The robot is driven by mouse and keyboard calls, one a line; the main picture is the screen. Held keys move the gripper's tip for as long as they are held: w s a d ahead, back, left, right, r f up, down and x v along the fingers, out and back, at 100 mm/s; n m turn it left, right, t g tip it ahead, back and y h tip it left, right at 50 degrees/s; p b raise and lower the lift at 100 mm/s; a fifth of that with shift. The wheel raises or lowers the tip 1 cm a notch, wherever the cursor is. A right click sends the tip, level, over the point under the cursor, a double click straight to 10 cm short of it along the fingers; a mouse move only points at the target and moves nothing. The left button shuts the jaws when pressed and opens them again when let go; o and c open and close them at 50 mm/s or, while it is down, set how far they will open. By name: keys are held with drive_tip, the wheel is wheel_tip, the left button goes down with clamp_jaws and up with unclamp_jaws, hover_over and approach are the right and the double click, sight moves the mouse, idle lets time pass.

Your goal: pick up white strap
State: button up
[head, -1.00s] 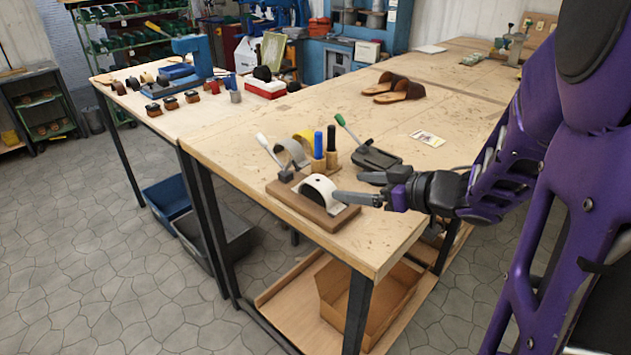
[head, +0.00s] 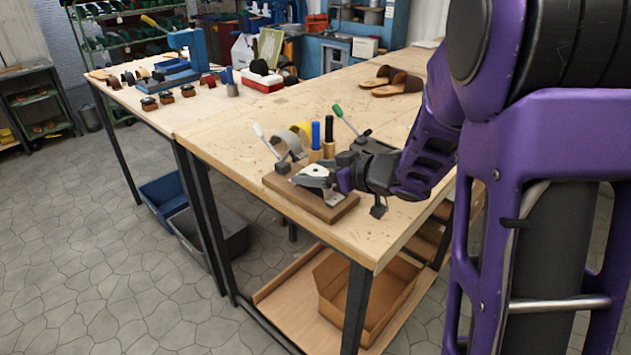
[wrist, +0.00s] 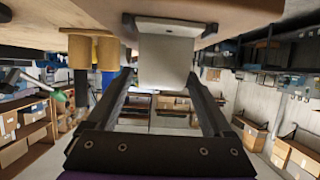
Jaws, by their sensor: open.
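The white strap (head: 316,170) is arched on a brown wooden board (head: 338,211) near the front corner of the bench. My gripper (head: 308,178) is at the strap, with its open fingers over and in front of it, hiding much of it in the head view. In the wrist view the strap (wrist: 166,62) shows as a pale band between the two spread fingers of my gripper (wrist: 162,82). Gaps show at both sides of it, wider on the right's lower part. I cannot tell whether either fingertip touches it.
Close behind stand a white-knobbed lever (head: 265,141), a grey strap (head: 285,144), blue-handled (head: 316,135) and black-handled (head: 329,131) tools, and a green-handled lever (head: 345,119). Brown sandals (head: 391,82) lie farther back. The bench top (head: 235,138) is clear to the left.

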clamp_jaws()
idle(0.3)
drive_tip(key=shift+r, duration=0.1)
